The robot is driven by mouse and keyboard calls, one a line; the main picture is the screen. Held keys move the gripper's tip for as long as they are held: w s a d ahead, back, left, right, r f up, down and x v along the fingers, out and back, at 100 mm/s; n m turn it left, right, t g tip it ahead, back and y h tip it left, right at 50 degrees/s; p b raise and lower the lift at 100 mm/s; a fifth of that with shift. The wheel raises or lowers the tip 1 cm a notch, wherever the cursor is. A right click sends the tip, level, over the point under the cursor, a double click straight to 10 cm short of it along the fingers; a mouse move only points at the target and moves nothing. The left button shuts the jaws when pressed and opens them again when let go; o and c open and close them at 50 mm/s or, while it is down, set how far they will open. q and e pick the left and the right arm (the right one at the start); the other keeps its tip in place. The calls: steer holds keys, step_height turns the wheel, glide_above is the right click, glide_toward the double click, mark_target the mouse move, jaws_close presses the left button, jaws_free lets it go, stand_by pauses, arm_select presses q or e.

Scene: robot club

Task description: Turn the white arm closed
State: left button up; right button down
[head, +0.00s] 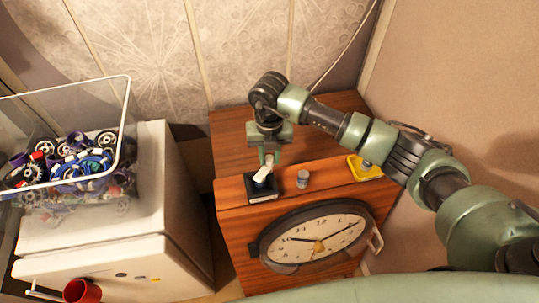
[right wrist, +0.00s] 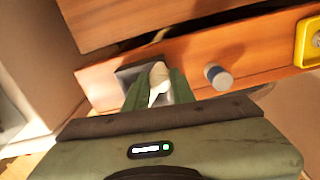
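The white arm (head: 262,175) is a short lever on a small black base (head: 263,190) at the front left of the wooden cabinet's upper face. My right gripper (head: 268,158) is directly over it, pointing down. In the right wrist view, the white arm (right wrist: 158,80) stands between the two green fingers of my right gripper (right wrist: 157,88). The fingers are apart, with a little grey showing beside the lever; whether either finger touches it is unclear. Part of the base is hidden behind the fingers. My left gripper is not in view.
A grey knob (head: 303,179) and a yellow tray (head: 365,168) sit right of the white arm. A clock (head: 316,236) is on the cabinet's front. A clear bin of wheels and parts (head: 128,100) stands on a white cabinet (head: 150,200) at left, with a red cup (head: 82,291) below.

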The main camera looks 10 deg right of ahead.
steer(key=shift+f+n+b, duration=0.2)
steer(key=shift+n+b, duration=0.4)
steer(key=shift+b, duration=0.3)
steer(key=shift+r, duration=0.15)
steer(key=c, duration=1.2)
jaws_free()
steer(key=shift+o, duration=0.2)
steer(key=shift+r, duration=0.1)
step_height(320, 180, up, 6)
steer(key=shift+r+b, duration=0.25)
steer(key=shift+b, duration=0.85)
steer(key=shift+r, duration=0.65)
